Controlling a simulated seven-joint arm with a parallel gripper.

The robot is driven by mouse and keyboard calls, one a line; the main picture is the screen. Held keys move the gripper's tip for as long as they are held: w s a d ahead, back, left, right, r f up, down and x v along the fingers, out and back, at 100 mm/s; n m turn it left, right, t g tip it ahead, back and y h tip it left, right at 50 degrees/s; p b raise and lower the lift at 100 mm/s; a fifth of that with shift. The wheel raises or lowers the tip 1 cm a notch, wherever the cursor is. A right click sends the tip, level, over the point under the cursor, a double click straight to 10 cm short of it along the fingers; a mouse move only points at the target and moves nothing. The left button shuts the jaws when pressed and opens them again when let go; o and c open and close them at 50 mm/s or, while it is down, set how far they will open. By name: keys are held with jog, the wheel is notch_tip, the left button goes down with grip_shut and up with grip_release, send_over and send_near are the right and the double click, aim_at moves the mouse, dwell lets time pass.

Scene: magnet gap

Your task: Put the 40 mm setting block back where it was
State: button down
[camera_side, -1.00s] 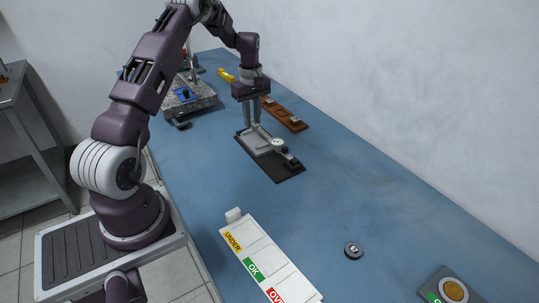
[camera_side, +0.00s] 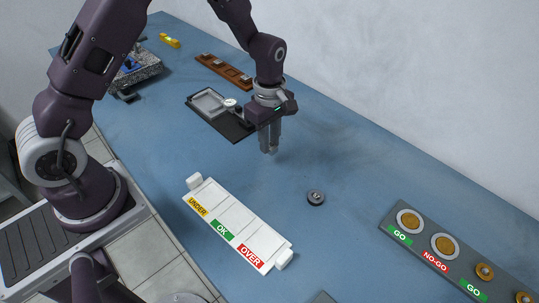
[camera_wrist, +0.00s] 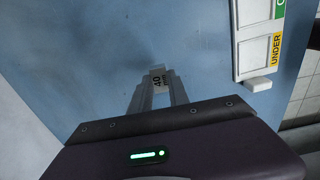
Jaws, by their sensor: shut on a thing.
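My gripper (camera_side: 269,150) is shut on the 40 mm setting block (camera_wrist: 157,82), a small grey metal block marked "40" that shows between the fingertips in the wrist view. In the side view the block is too small to make out at the fingertips. The gripper points down over bare blue table, just right of the dark mat. A brown wooden rack (camera_side: 224,68) with several small metal pieces lies behind, near the wall. Whether it has an empty slot is too small to tell.
A black mat (camera_side: 237,130) carries a grey tray and a dial gauge (camera_side: 231,103). A white UNDER/OK/OVER board (camera_side: 228,216) lies in front. A dark round weight-like disc (camera_side: 316,198) lies to its right. A GO/NO-GO board (camera_side: 440,252) is at the right.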

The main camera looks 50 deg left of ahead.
aim_at(270, 162)
jog(key=shift+f, duration=2.4)
jog(key=c, duration=1.3)
grip_release()
jog(key=shift+f, duration=0.1)
jog(key=shift+o, duration=0.2)
notch_tip(270, 162, up, 12)
jog(key=shift+r, duration=0.25)
